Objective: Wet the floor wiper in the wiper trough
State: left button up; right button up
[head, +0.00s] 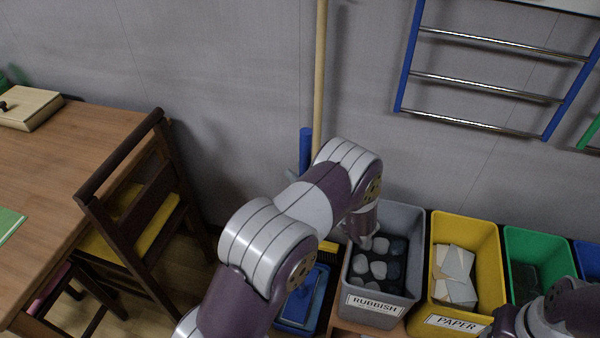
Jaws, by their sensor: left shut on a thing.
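A floor wiper with an upright blue handle (305,145) shows in the head view, left of a long wooden pole. My left arm hides the handle's lower part. My left gripper (292,176) is mostly hidden behind my arm. A light grey tip shows beside the blue handle, and the gripper is shut on the wiper. The blue wiper trough (295,318) stands on the floor below, partly behind my arm. A pale bar shows inside it. I cannot tell whether the wiper head touches the trough. My right arm shows at the bottom right, but its gripper cannot be made out.
A wooden pole (320,70) leans at the wall, with a yellow broom head (328,246) below. The grey rubbish bin (396,216), yellow paper bin (483,222) and green bin (540,240) stand to the right. A dark chair (150,190) and table (60,170) stand left. A rail rack (490,87) hangs above.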

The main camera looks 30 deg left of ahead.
jog(key=shift+f+b, duration=0.3)
dwell(0.9)
jog(key=shift+r, duration=0.1)
notch_tip(320, 180, up, 8)
jog(key=p, duration=0.8)
jog(key=shift+r, duration=0.15)
